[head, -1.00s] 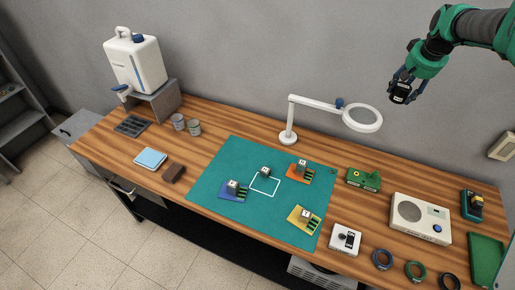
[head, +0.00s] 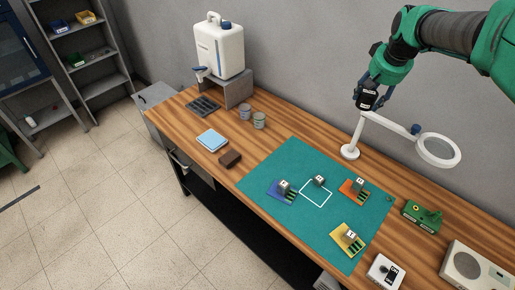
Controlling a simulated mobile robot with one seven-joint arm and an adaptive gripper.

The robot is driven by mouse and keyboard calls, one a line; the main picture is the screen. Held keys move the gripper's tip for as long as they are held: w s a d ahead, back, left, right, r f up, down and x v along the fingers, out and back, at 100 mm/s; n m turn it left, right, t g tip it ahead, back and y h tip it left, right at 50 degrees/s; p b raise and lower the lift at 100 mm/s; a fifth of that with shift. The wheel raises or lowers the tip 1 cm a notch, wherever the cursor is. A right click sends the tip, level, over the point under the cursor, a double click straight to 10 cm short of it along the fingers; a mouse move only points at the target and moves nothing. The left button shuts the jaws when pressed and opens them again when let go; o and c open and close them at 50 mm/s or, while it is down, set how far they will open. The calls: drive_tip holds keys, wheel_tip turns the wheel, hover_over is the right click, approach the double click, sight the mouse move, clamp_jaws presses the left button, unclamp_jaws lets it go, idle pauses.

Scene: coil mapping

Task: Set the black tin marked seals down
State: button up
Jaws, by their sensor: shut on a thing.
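My gripper (head: 367,100) is at the upper right of the head view, shut on a small black tin (head: 366,99). The tin hangs in the air in front of the grey wall, above the back of the bench and near the top of the lamp stand. A pale label shows on the tin, but its lettering is too small to read. The fingers partly cover the tin.
The wooden bench (head: 222,175) holds a green mat (head: 300,230) with several small blocks on coloured plates. A magnifier lamp (head: 437,150) stands behind it.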

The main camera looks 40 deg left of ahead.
drive_tip(key=s+a+n+g+y, duration=0.1)
drive_tip(key=s+a+n, duration=0.3)
drive_tip(key=s+a, duration=2)
drive_tip(key=shift+s+a+f+n, duration=0.3)
drive_tip(key=shift+s+n, duration=0.05)
drive_tip(key=shift+n, duration=0.05)
drive_tip(key=f, duration=3)
drive_tip(key=shift+w+f, duration=0.1)
drive_tip(key=shift+w, duration=0.1)
drive_tip(key=shift+c, duration=0.2)
drive_tip(key=shift+a+b, duration=0.1)
drive_tip(key=shift+b, duration=0.2)
drive_tip(key=w+a, duration=0.3)
drive_tip(key=w+a+f+b, duration=0.1)
drive_tip(key=w+a, duration=0.1)
drive_tip(key=a, duration=0.2)
drive_tip(key=w+a, duration=0.3)
drive_tip(key=a, duration=0.1)
drive_tip(key=shift+w+a+f+b, duration=0.25)
drive_tip(key=shift+w+b, duration=0.05)
drive_tip(key=shift+w+a, duration=0.4)
drive_tip(key=shift+a, duration=0.15)
drive_tip(key=shift+f+b, duration=0.45)
drive_tip(key=shift+f, duration=1.3)
drive_tip(key=shift+f, duration=0.1)
